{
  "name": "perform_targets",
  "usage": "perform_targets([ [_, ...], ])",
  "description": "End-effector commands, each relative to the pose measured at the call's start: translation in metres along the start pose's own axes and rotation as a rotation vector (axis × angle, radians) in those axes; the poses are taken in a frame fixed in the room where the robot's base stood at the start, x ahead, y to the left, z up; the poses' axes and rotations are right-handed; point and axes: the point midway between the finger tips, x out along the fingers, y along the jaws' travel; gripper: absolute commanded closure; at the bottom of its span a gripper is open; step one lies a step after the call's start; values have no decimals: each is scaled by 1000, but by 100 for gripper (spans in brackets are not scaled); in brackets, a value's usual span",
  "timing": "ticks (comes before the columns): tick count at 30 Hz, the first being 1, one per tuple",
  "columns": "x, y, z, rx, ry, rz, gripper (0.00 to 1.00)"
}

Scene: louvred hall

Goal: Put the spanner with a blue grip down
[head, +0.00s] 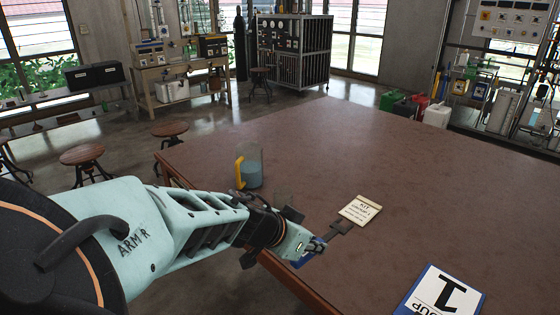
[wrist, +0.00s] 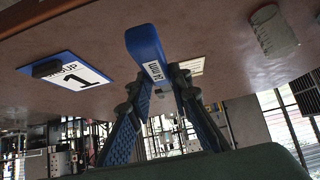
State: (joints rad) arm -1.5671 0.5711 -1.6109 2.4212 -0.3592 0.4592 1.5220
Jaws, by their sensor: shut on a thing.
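My gripper (head: 316,246) is shut on the spanner with a blue grip, over the near left edge of the brown table (head: 420,170). In the wrist view, the spanner's blue grip (wrist: 146,42) bears a small white size label and sits between the fingers (wrist: 160,88). In the head view only a bit of blue shows by the fingers, and my gripper hides much of the spanner. I cannot tell whether the spanner touches the table.
A kit card (head: 360,211) lies just beyond my gripper. A blue-bordered card with a large 1 (head: 442,296) lies at the near right; a dark object (wrist: 47,68) rests on it. The table's far middle is clear.

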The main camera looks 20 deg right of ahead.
Motion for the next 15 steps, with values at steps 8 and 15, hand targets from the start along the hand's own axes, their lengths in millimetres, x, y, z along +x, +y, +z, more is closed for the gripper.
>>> perform_targets([
  [8,50,3,-14,6,-2,2,100],
  [15,86,5,-29,4,-1,1,100],
])
